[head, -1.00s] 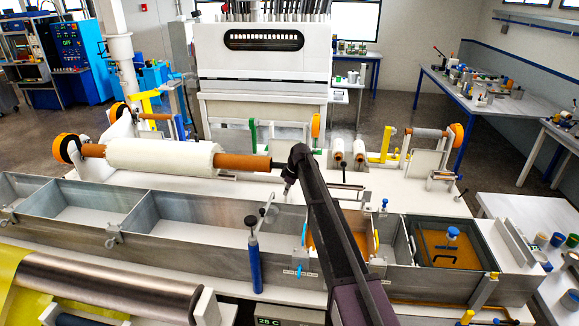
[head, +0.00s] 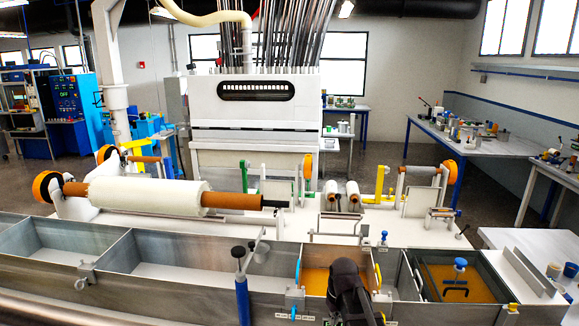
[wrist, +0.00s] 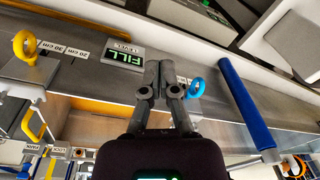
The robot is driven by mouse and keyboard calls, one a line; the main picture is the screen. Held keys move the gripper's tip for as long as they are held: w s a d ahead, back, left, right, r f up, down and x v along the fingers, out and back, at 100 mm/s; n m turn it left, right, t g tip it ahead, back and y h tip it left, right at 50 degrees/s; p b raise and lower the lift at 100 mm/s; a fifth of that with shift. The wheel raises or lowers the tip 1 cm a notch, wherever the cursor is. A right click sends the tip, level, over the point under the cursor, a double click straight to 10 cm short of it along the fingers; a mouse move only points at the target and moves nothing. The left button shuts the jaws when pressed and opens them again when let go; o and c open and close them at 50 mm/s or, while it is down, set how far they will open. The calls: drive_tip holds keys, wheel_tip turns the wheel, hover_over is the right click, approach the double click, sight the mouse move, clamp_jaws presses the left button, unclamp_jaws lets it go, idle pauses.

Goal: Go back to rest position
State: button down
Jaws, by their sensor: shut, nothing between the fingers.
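My gripper (wrist: 160,78) shows in the wrist view with its two grey fingers together and nothing between them. In the head view my dark arm reaches in low at the front, over the amber resin compartment (head: 317,280). The fingertips cannot be made out there.
A blue-handled lever (head: 242,300) stands at the bath's front wall, its blue grip also in the wrist view (wrist: 245,103). A white fibre roll (head: 150,198) lies behind the bath. The air above the bath is open.

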drive_tip(key=s+d+f+m+b, duration=0.3)
drive_tip(key=s+d+f, duration=0.1)
drive_tip(key=s, duration=0.7)
drive_tip(key=shift+f+m+h+b, duration=0.35)
drive_tip(key=shift+f+m+h, duration=0.05)
drive_tip(key=shift+f, duration=0.15)
idle(0.3)
